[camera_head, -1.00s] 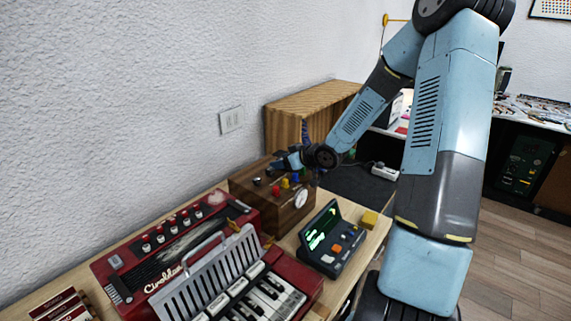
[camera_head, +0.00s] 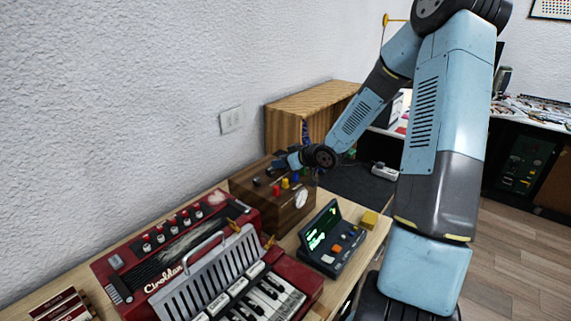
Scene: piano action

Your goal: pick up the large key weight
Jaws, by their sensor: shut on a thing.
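My gripper (camera_head: 280,166) is at the end of my arm, over the back part of the wooden box (camera_head: 285,213) on the bench. It is shut on a small dark thing, taken as the large key weight, at its tip. The thing is too small and too hidden by the fingers for its shape to be clear. I cannot tell whether it touches the box top. Red (camera_head: 276,190), yellow (camera_head: 285,184) and blue (camera_head: 295,178) pieces stand on the box top, close below and right of my gripper.
A red accordion-like instrument (camera_head: 160,245) and a keyboard (camera_head: 265,298) lie left and in front on the bench. A wooden cabinet (camera_head: 283,127) is behind, by the wall.

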